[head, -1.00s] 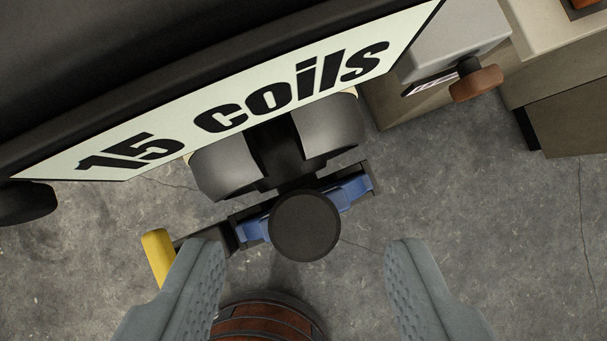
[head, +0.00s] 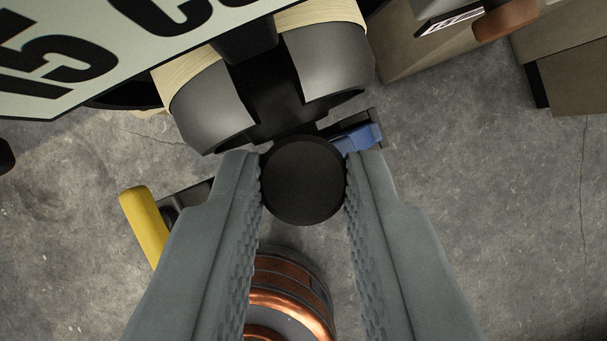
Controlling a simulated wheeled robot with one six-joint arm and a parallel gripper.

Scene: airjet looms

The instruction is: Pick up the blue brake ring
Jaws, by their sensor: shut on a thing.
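My gripper (head: 304,182) is shut on a round black knob (head: 303,182), with one ridged grey finger pressed to each side of it. A blue part (head: 360,139), the only blue thing in view, shows just beyond the right fingertip, against a dark bracket. I cannot tell whether the knob and the blue part are one piece, and no full ring shape is visible.
A yellow handle (head: 143,225) is at left. A copper-wound coil (head: 290,285) is below, between the fingers. Grey boxes stand upper right; bare concrete floor lies at right.

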